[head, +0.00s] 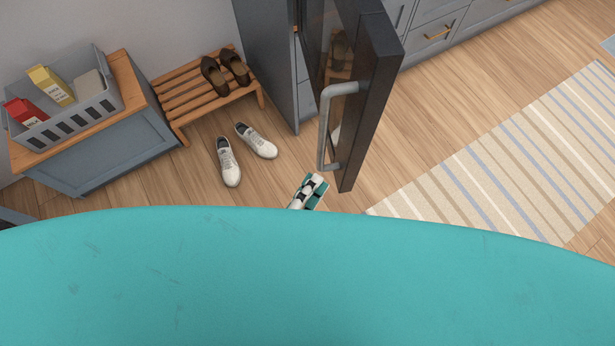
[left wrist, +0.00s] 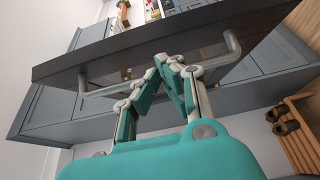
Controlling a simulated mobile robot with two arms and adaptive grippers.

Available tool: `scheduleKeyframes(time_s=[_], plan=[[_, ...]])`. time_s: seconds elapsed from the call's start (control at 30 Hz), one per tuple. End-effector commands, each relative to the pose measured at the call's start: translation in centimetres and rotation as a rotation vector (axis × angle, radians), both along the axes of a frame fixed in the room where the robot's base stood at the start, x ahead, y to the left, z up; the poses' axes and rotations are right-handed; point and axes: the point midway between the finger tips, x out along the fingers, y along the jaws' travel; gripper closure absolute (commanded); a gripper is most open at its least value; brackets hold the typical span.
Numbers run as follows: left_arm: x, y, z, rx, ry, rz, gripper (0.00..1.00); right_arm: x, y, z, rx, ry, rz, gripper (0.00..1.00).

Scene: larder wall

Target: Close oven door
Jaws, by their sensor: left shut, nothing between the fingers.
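The oven door (head: 372,95) stands open in the head view, a dark slab with a glass pane and a grey bar handle (head: 324,125) on its left-facing side. In the left wrist view the door (left wrist: 130,48) crosses the upper part, with the handle (left wrist: 104,91) partly hidden behind my fingers. My left gripper (head: 316,183) is just below the lower end of the handle in the head view. In the left wrist view the left gripper (left wrist: 168,66) is shut and empty, its fingertips in front of the door; I cannot tell if they touch it. My right gripper is not in view.
White shoes (head: 228,162) lie on the floor left of the door. A slatted wooden rack (head: 190,105) holds dark shoes. A cabinet (head: 105,155) with a grey crate (head: 105,107) stands at left. A striped rug (head: 500,160) and bare floor lie to the right.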

Motion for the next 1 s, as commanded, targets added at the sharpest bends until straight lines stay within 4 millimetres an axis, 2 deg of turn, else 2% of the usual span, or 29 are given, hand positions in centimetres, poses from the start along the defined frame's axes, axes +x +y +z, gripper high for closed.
scheduleKeyframes(time_s=[0.03,0.2,0.4,0.77,1.0], plan=[[1.0,-0.5,0.5,-0.001,-0.004,0.003,1.0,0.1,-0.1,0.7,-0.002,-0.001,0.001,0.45],[3.6,-1.9,0.3,0.0,-0.002,0.001,1.0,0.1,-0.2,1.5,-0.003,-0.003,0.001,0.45],[5.3,-2.9,0.1,0.004,-0.002,0.0,1.0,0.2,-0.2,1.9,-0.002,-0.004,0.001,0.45],[5.6,-3.1,0.0,0.004,-0.001,-0.001,1.0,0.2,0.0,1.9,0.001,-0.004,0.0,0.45],[5.4,-3.2,0.0,0.003,-0.001,0.016,1.0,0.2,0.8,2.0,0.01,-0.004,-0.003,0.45]])
